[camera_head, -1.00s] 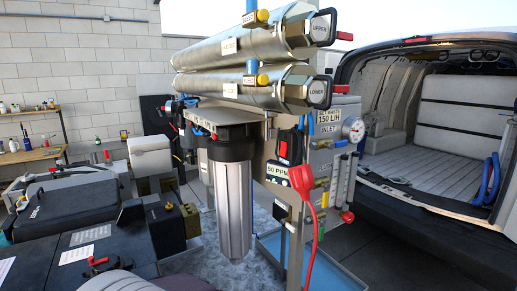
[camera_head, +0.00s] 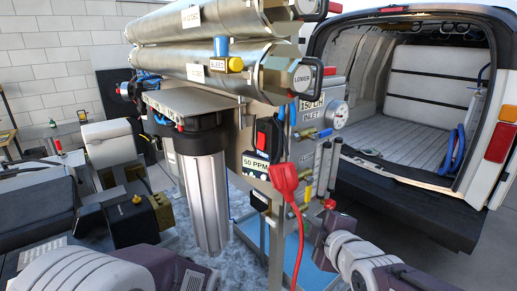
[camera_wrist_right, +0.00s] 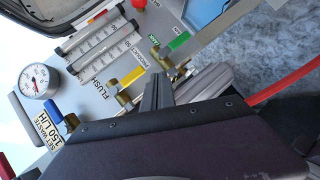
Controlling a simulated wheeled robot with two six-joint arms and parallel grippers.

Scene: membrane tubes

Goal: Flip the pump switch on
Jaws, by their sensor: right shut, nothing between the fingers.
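The red rocker pump switch (camera_head: 262,139) sits in a dark housing on the front of the filter rig, above the "50 PPM" display (camera_head: 256,166). A red plug and cable (camera_head: 285,180) hang just right of and below it. My right gripper (camera_head: 325,238) is low and right of the switch, apart from it, near the rig's right side. In the right wrist view its narrow fingers (camera_wrist_right: 158,92) are together and empty, over a panel with valves. The switch does not show clearly there. Part of my left arm is at the lower left; its fingertips cannot be seen.
A filter housing (camera_head: 204,200) stands left of the switch. An open van (camera_head: 400,130) is at the right.

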